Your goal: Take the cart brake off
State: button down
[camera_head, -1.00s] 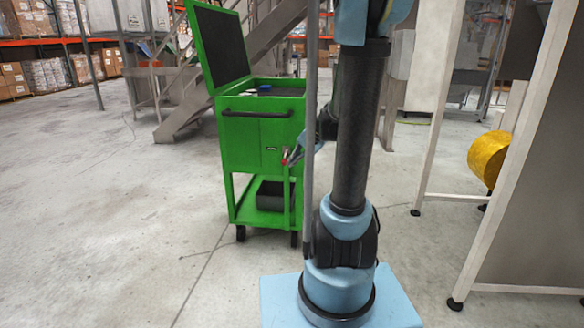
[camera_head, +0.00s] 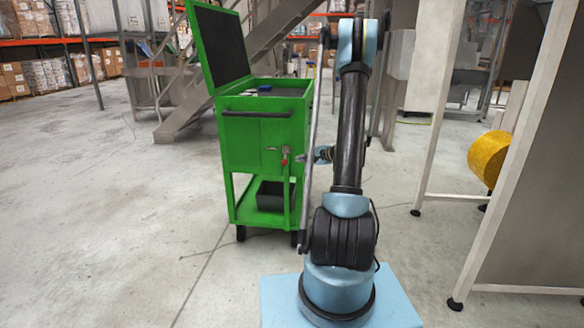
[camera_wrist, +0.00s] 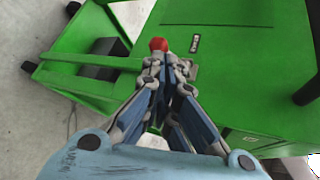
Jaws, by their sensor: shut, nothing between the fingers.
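The green cart (camera_head: 240,140) stands left of my arm with its lid raised. A small red knob (camera_head: 285,150) shows at its front right, at the upper end of an upright green bar (camera_head: 286,195). In the wrist view the red knob (camera_wrist: 158,44) sits just beyond the fingertips, and the green bar (camera_wrist: 95,61) runs left from near it. My gripper (camera_wrist: 166,68) is shut and empty, its tips close to the knob; I cannot tell whether they touch. In the head view my gripper (camera_head: 298,157) is small, right beside the knob. The fingers partly hide the bar's end.
The cart has a dark handle (camera_head: 257,114), a dark bin (camera_head: 272,195) on its lower shelf and castors. A metal staircase (camera_head: 215,85) stands behind. A steel frame with a yellow roll (camera_head: 488,158) is at right. The floor at left is clear.

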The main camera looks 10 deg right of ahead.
jog(key=shift+m+t+y, duration=0.3)
jog(key=shift+m+t, duration=0.4)
jog(key=shift+m, duration=0.2)
jog(key=w+d+f, duration=0.1)
jog(key=f, duration=0.1)
jog(key=w+d+f, duration=0.1)
jog(key=f, duration=0.1)
jog(key=shift+w+d, duration=0.35)
jog(key=shift+w, duration=0.1)
